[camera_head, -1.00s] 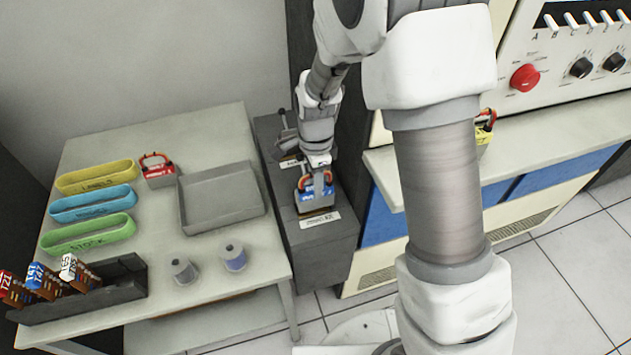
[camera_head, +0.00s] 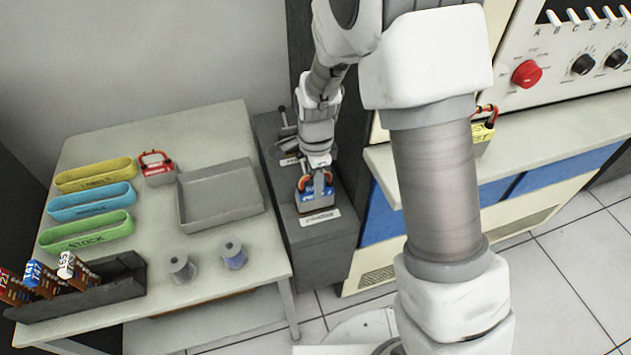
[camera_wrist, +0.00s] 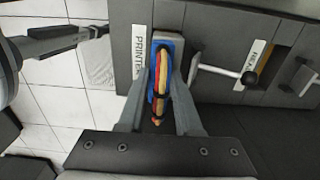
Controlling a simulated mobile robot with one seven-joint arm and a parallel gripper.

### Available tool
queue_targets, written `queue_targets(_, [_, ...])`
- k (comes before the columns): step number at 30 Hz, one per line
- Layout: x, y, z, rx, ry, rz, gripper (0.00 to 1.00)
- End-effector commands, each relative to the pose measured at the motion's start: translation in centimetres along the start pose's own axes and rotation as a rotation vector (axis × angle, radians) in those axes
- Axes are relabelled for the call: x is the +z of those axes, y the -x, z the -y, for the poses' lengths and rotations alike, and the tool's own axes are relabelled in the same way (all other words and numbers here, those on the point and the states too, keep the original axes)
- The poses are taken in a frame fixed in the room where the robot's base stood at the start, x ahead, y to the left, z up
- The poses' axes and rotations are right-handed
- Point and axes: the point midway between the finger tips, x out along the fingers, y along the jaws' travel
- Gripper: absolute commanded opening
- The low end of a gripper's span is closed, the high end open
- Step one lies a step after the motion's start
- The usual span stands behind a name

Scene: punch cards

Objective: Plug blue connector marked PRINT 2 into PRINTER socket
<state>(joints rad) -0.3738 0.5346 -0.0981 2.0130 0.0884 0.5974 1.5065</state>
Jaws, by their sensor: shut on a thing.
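The blue connector (camera_head: 317,192) with a looped cable is between the fingers of my gripper (camera_head: 316,178), at the front of the dark cabinet. In the wrist view my gripper (camera_wrist: 160,104) is shut on the blue connector (camera_wrist: 152,82), one finger on each side. The PRINTER label (camera_wrist: 138,52) lies beside it. The connector sits down at the PRINTER socket position and hides the socket. It looks level with the cabinet top, but I cannot tell whether it is fully seated. Its PRINT 2 marking is not readable.
A lever with a black knob (camera_wrist: 247,77) stands close beside the connector. Another labelled socket (camera_wrist: 272,66) lies beyond it. A red connector (camera_head: 157,170) and a grey tray (camera_head: 217,217) are on the table; a yellow connector (camera_head: 483,132) is at the right console.

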Motion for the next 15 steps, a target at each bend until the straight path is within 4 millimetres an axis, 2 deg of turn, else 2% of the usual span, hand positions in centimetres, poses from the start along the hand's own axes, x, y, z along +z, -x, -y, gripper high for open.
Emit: queue_targets(15, [0.00, -0.67, 0.03, -0.001, 0.000, 0.000, 0.00])
